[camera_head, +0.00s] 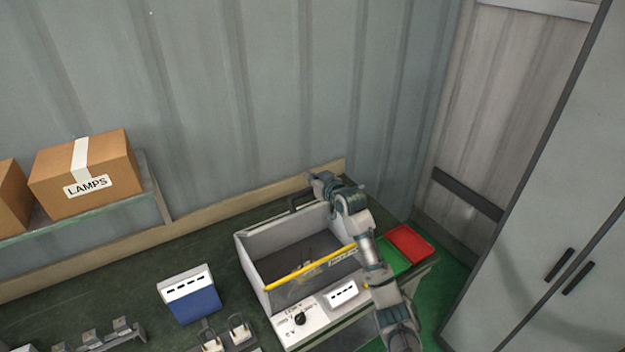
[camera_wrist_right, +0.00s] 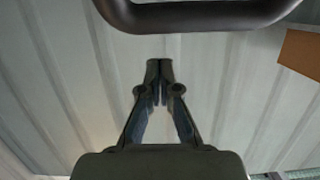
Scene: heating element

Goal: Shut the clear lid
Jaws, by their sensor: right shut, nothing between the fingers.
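The grey heating box (camera_head: 252,266) stands on the bench, its dark inside visible from above. A yellow strip (camera_head: 300,271) with a small label crosses its front part. The clear lid's sheet is hard to make out, and I cannot tell its exact angle. A dark handle (camera_head: 293,201) shows at the back edge of the box; a dark curved handle (camera_wrist_right: 200,16) also crosses the top of the right wrist view. My right gripper (camera_head: 316,180) is at the back right of the box, near this handle. In the wrist view it (camera_wrist_right: 160,68) is shut and empty, apart from the handle in the picture. My left gripper is not in view.
A blue-and-white case (camera_head: 190,296) and sockets (camera_head: 228,340) lie left of the box. Green (camera_head: 395,258) and red (camera_head: 409,243) trays are at its right, beside my right arm. A carton of lamps (camera_head: 88,176) sits on a shelf; a corrugated wall stands close behind the bench.

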